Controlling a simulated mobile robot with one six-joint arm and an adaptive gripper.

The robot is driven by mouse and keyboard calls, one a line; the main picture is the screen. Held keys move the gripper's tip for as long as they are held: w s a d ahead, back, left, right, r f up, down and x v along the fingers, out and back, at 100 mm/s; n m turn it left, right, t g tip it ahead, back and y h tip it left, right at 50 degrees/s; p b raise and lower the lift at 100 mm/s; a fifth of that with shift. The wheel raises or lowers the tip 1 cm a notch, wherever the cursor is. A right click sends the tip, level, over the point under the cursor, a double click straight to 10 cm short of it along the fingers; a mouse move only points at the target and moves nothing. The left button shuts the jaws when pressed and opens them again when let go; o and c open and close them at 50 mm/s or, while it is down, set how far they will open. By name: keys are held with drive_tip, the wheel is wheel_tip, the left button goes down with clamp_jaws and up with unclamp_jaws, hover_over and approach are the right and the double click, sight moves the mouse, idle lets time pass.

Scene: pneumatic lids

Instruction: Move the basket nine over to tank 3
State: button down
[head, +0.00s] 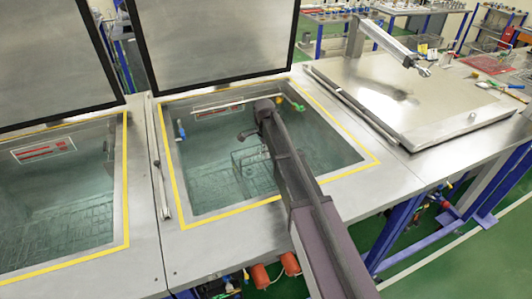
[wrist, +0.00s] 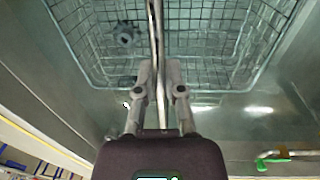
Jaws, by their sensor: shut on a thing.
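A wire basket (wrist: 220,89) fills the upper part of the wrist view, with a grey toothed part (wrist: 125,36) inside it. My gripper (wrist: 159,75) is shut on the basket's upright-looking metal handle bar (wrist: 155,25), which runs between the fingers. In the head view the basket (head: 247,160) is in the opening of the middle tank (head: 330,150), below the end of my arm. My arm hides part of it, and my fingertips are hard to make out there. The middle tank's lid (head: 215,35) stands open. No basket or tank number is readable.
The left tank (head: 60,190) is also open, its lid (head: 50,60) raised, with wire mesh under the liquid. The right tank's lid (head: 400,95) is shut, with a metal actuator arm (head: 390,40) above it. A green-handled fitting (wrist: 273,159) is near the tank edge.

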drive_tip(key=c, duration=0.7)
unclamp_jaws()
drive_tip(key=shift+w+f, duration=0.1)
wheel_tip(320, 180, up, 25)
drive_tip(key=p, duration=2.5)
drive_tip(key=s+d+f+n+b, duration=0.4)
drive_tip(key=s+d+f+b, duration=0.1)
drive_tip(key=s, duration=0.3)
drive_tip(key=s+d+f+n+b, duration=0.4)
drive_tip(key=s+d+f+b, duration=0.1)
drive_tip(key=s, duration=0.3)
drive_tip(key=s+d+f+n+t+b, duration=0.1)
drive_tip(key=s+d+f+n+b, duration=0.3)
drive_tip(key=s, duration=0.4)
drive_tip(key=shift+s+d+f+n+b, duration=0.1)
drive_tip(key=shift+d+f+n+b, duration=0.15)
drive_tip(key=shift+d, duration=0.45)
drive_tip(key=shift+s+d+f+n+b, duration=0.15)
drive_tip(key=shift+d+n, duration=0.1)
drive_tip(key=shift+d, duration=0.45)
drive_tip(key=shift+s+d, duration=0.15)
